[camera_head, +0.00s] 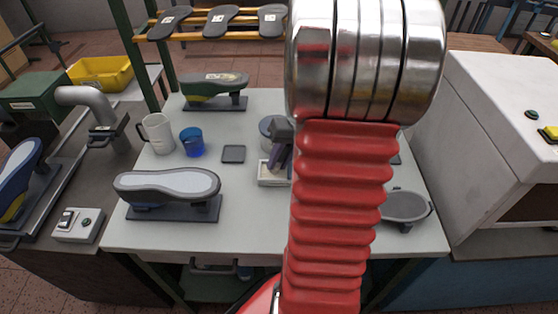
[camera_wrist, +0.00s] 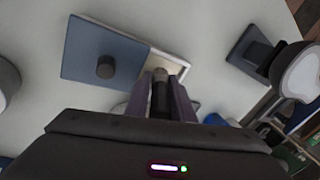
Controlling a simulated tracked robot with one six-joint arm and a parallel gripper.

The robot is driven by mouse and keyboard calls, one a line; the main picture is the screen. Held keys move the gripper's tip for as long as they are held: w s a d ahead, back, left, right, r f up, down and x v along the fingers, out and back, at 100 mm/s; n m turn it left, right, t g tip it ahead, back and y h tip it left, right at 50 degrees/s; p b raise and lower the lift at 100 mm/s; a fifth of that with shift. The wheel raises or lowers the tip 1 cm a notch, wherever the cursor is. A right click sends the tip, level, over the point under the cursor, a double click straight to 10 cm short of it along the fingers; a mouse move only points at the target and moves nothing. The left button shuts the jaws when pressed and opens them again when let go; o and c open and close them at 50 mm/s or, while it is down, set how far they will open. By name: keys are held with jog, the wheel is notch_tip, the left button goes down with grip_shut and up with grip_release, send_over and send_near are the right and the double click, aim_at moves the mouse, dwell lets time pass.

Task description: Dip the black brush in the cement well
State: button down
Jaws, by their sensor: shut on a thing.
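My gripper (camera_head: 281,157) points down over the middle of the white table, beside my red arm sleeve. In the wrist view its purple fingers (camera_wrist: 164,98) are shut on the dark handle of the black brush (camera_wrist: 160,88), whose end points down toward the cement well. The cement well (camera_head: 268,183) is a pale rectangular tray with cream contents; in the wrist view its rim (camera_wrist: 180,63) shows just beyond the fingers. The brush end overlaps the well there, but I cannot tell whether it touches the cement. A blue-grey lid (camera_wrist: 85,55) with a dark knob lies beside the well.
A grey-soled shoe last (camera_head: 168,185) stands at left front, another (camera_head: 214,88) at the back. A white mug (camera_head: 157,134), a blue cup (camera_head: 192,142) and a dark pad (camera_head: 233,154) stand left of the well. My arm hides part of the table.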

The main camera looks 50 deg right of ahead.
jog(key=shift+s+a+f, duration=0.1)
jog(key=shift+r, duration=3.6)
